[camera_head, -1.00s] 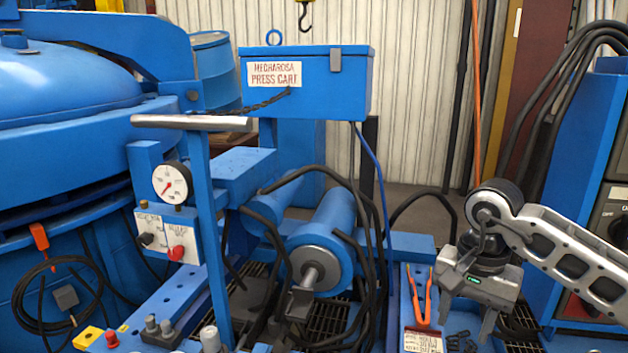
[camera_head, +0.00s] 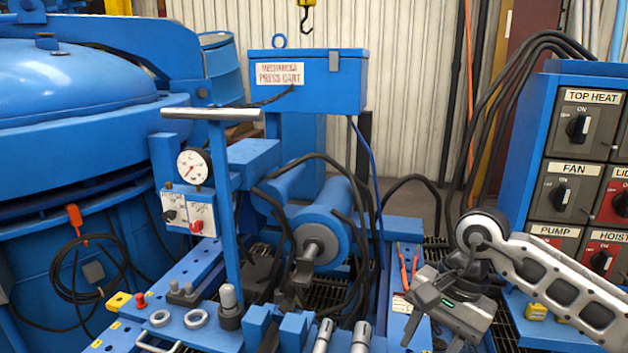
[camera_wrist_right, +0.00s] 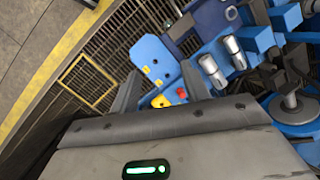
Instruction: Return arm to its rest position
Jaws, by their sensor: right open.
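My right arm comes in from the right in the head view. Its gripper (camera_head: 423,330) hangs at the lower right, in front of the narrow blue tray with the orange-handled pliers (camera_head: 408,268). In the right wrist view the gripper's two fingers (camera_wrist_right: 160,92) stand apart with nothing held between them. Below and beyond them are a blue plate with yellow patches (camera_wrist_right: 155,60) and a small red knob (camera_wrist_right: 182,93). My left gripper is in neither view.
The blue press cart (camera_head: 308,85) with its lever, gauge (camera_head: 194,167) and cylinder (camera_head: 325,225) fills the middle. A control cabinet (camera_head: 585,95) with labelled switches stands close on the right. A large blue furnace vessel (camera_head: 70,85) is at left. Grating floor (camera_wrist_right: 85,85) shows in the wrist view.

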